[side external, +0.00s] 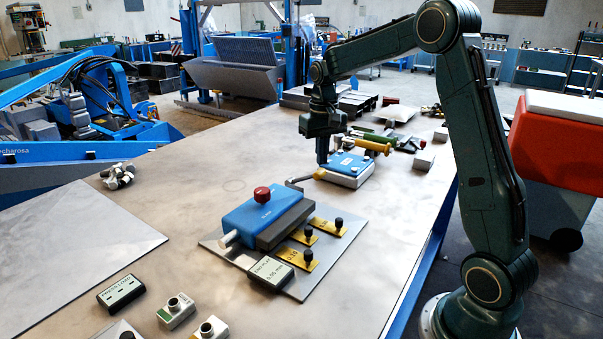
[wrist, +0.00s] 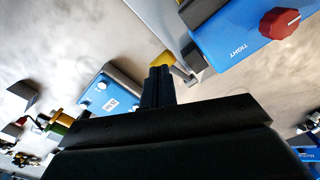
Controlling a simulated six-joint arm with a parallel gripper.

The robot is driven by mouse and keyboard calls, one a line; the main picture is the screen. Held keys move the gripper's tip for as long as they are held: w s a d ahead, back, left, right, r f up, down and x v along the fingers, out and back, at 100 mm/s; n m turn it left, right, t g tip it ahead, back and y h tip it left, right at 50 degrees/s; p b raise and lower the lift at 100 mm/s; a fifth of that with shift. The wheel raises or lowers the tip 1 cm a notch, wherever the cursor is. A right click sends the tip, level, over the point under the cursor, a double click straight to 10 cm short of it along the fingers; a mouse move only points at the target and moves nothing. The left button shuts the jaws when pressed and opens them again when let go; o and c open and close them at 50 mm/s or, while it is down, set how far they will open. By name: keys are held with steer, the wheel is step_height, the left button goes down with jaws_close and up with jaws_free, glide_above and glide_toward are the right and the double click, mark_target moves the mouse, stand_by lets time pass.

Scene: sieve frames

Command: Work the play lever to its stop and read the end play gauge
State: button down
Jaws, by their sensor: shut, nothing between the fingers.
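My gripper (side external: 322,163) points down with its fingers together and nothing between them; the shut fingers also show in the wrist view (wrist: 157,82). A grey lever with a yellow end (side external: 318,174), seemingly the play lever, lies beside the fingertips. Its yellow end (wrist: 163,60) is just past the fingertips in the wrist view; I cannot tell whether they touch. The lever is by the far end of a blue housing (side external: 262,212) with a red knob (side external: 262,193), marked TIGHT. The end play gauge (side external: 271,273) lies in front and appears to read 0.05 mm.
A small blue-topped block (side external: 350,163) stands close to the fingers. Yellow tags with black knobs (side external: 327,226) lie on the housing's plate. A press load display (side external: 121,292) and two button boxes (side external: 176,310) are nearer. The left table has free room.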

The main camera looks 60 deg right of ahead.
steer(key=shift+w+r, duration=0.15)
steer(key=shift+r, duration=0.6)
steer(key=shift+w+r, duration=0.15)
steer(key=shift+r, duration=0.55)
steer(key=shift+r, duration=0.1)
step_height(320, 180, up, 4)
steer(key=shift+f, duration=0.1)
stand_by(0.4)
